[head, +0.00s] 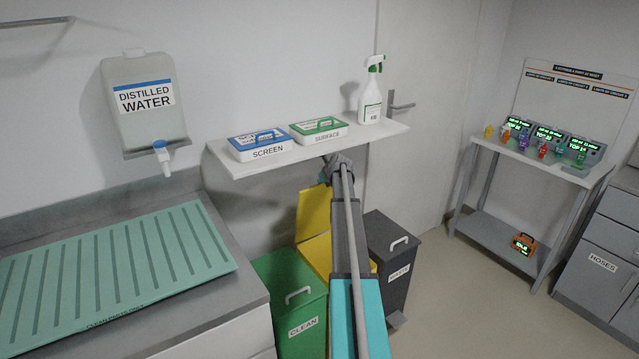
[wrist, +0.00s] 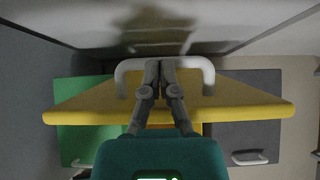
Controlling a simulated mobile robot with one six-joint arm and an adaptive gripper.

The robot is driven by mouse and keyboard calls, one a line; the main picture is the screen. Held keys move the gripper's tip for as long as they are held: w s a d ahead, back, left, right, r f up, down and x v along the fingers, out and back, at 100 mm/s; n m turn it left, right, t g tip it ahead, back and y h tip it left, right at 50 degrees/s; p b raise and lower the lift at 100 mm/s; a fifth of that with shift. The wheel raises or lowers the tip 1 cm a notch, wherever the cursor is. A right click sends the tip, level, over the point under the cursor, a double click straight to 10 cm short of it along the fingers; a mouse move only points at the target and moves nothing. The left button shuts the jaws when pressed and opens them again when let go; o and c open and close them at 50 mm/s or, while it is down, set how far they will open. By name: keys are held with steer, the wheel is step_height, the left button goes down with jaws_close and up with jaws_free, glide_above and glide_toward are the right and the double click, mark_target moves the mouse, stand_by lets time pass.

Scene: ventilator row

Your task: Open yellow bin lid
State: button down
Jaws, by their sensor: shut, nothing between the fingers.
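The yellow bin (head: 318,257) stands between the green bin and the dark grey bin, partly hidden by my arm. Its yellow lid (head: 313,212) is tilted up steeply toward the wall. In the wrist view the lid (wrist: 105,103) spreads wide across the middle, with its pale handle (wrist: 128,68) at the top. My gripper (wrist: 160,64) is shut and empty, its fingertips within the handle's outline; I cannot tell whether they touch it. In the head view my gripper (head: 338,162) is just below the shelf's front edge, its fingers mostly hidden.
The wall shelf (head: 375,137) is close above my gripper, bearing a screen box (head: 262,145), a surface box (head: 319,127) and a spray bottle (head: 371,95). The green bin (head: 285,280) and dark grey bin (head: 392,245) are closed. Floor to the right is clear.

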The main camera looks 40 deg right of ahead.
steer(key=s+a+f+b, duration=0.2)
steer(key=s+f+b, duration=0.2)
steer(key=s, duration=0.7)
steer(key=p+v, duration=0.7)
steer(key=v, duration=0.3)
steer(key=shift+s+r, duration=0.15)
steer(key=shift+a, duration=0.1)
stand_by(0.3)
